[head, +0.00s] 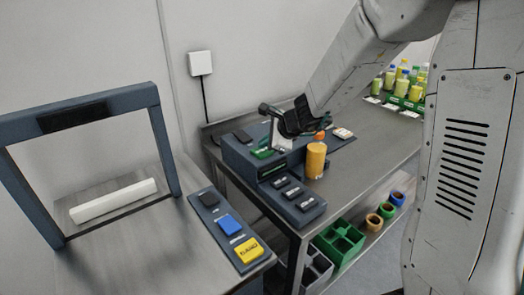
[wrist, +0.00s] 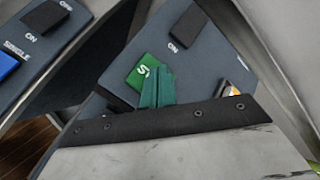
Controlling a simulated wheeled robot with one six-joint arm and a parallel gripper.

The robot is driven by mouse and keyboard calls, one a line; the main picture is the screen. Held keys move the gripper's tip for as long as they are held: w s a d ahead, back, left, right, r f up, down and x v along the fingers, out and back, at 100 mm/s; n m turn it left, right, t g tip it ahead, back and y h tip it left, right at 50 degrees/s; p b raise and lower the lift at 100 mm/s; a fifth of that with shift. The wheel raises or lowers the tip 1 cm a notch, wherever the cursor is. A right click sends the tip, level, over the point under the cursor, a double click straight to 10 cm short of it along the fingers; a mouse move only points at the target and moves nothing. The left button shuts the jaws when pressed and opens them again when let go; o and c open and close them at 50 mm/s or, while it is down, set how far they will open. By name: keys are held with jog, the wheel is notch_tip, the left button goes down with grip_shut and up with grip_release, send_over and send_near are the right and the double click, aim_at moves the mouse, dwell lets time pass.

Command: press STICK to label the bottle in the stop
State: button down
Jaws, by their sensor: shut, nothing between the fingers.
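The labelling machine (head: 236,152) is a dark blue-grey box on the bench. A green button (wrist: 138,72) with a white letter S, the rest of its word covered, lies on its top in the wrist view; green also shows there in the head view (head: 262,153). My gripper (wrist: 157,88) is shut and empty, its teal fingertips overlapping the button's right edge in the wrist view. I cannot tell whether they touch it. A yellow-orange bottle (head: 316,161) with an orange cap stands upright at the machine's front right side.
A dark ON switch (wrist: 187,27) is beside the green button. Several dark buttons (head: 291,193) line the front panel. A left panel carries a blue button (head: 230,224) and a yellow button (head: 247,250). A dark frame (head: 155,130) stands at left. Filled bottles (head: 404,85) stand at the back right.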

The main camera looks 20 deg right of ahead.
aim_at(265, 151)
jog(key=shift+f, duration=0.45)
dwell(0.6)
jog(key=shift+r, duration=0.9)
jog(key=shift+r, duration=0.1)
jog(key=shift+r, duration=2.4)
